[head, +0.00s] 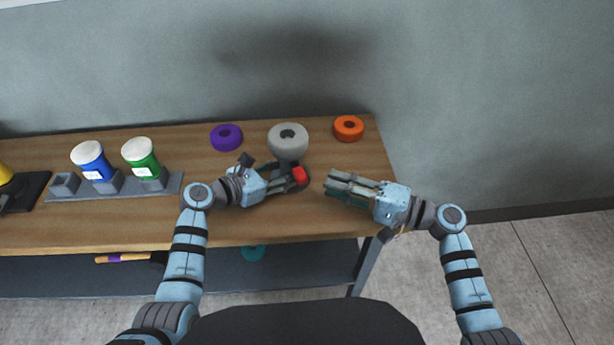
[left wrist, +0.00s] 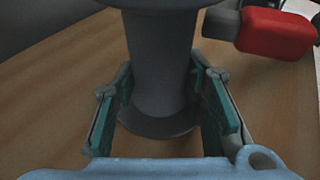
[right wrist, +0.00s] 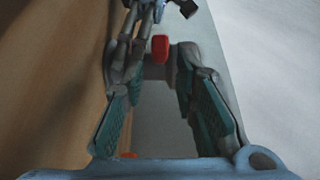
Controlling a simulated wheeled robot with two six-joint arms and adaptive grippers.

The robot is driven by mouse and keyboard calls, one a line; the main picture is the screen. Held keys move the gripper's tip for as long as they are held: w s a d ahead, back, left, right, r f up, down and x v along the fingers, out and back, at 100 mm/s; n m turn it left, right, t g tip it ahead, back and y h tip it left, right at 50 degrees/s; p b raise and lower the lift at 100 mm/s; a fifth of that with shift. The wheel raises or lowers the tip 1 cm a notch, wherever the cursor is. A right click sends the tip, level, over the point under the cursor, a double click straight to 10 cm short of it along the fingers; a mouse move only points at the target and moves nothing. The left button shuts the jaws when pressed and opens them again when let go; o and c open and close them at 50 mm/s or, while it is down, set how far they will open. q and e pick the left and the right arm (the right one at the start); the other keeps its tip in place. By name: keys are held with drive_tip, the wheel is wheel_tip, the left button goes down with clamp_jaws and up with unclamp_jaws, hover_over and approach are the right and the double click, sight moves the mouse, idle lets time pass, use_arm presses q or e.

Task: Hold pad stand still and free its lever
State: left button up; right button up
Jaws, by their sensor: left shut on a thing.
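The pad stand (head: 287,159) is a grey column with a round light grey pad (head: 288,137) on top. It stands upright on the table. My left gripper (head: 297,173) is shut on the stand's column (left wrist: 158,70), which shows between its fingers in the left wrist view. The lever's red handle (head: 300,176) sticks out beside the left fingers. It also shows at upper right in the left wrist view (left wrist: 275,33) and ahead of the right fingers in the right wrist view (right wrist: 160,48). My right gripper (head: 330,184) is open and empty, right of the lever and apart from it.
A purple ring (head: 226,138) and an orange ring (head: 348,128) lie either side of the stand. A grey rack (head: 120,190) holds blue (head: 91,163) and green (head: 142,158) jars at the left. The wooden table (head: 215,222) is clear in front. Its right end is near my right arm.

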sight(308, 179)
drive_tip(key=x, duration=0.7)
drive_tip(key=shift+w+a, duration=0.1)
drive_tip(key=shift+a, duration=0.1)
clamp_jaws()
